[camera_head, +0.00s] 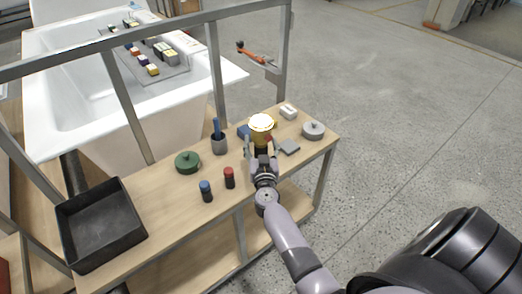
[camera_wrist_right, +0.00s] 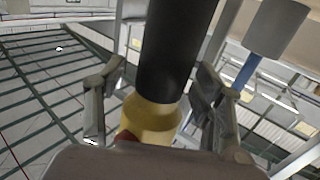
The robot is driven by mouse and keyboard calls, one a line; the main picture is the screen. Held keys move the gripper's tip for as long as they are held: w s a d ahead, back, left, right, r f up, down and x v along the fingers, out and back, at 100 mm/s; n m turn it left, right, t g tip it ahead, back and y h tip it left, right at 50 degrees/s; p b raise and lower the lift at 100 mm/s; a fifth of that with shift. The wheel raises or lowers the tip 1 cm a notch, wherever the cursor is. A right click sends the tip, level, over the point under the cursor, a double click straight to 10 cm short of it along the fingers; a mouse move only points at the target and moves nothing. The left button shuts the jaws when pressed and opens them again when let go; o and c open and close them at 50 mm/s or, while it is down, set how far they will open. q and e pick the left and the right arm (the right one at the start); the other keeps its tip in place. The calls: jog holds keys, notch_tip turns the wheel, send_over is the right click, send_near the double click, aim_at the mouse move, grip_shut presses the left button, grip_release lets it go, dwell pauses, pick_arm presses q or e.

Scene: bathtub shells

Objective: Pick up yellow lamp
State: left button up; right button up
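In the right wrist view the lamp shows upside down, as a yellow part (camera_wrist_right: 152,118) joined to a thick black cylinder (camera_wrist_right: 176,50). The two fingers of my right gripper (camera_wrist_right: 155,95) are spread on either side of the lamp. They look apart from it, though contact on the far side is hidden. My left gripper is not in view.
A grey cup with blue handles (camera_head: 219,145) stands left of the lamp. A grey lidded pot (camera_head: 312,130), a white block (camera_head: 288,112) and a grey square (camera_head: 289,147) lie right. Red (camera_head: 229,178) and blue (camera_head: 205,191) cylinders, a green pot (camera_head: 187,162) and a black tray (camera_head: 101,225) are left.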

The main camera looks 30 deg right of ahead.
jog(key=c, duration=1.3)
